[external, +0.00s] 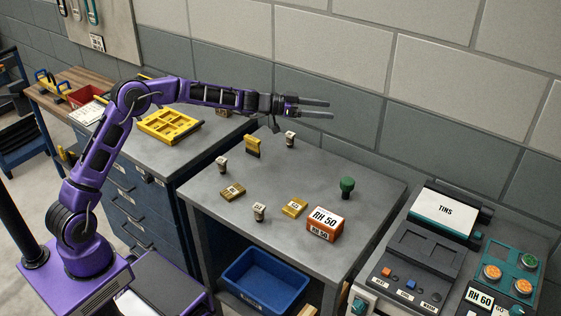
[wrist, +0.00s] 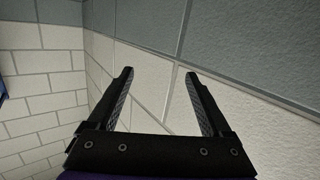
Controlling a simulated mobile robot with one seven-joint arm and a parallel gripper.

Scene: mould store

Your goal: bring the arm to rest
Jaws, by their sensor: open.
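My purple arm is raised and stretches out to the right over the back of the grey table in the external view. My gripper (external: 330,108) is level and points right, above the table and near the block wall. Its two fingers are apart with nothing between them. In the wrist view my gripper (wrist: 157,82) is also open and empty, with only the wall behind it. No object touches the fingers.
Below on the grey table (external: 225,205) stand an orange RH 50 block (external: 324,224), a green knob (external: 346,188) and several small yellow and metal pieces. A yellow tray (external: 168,126) lies left. A blue bin (external: 262,282) sits underneath. The block wall (external: 335,45) is close behind.

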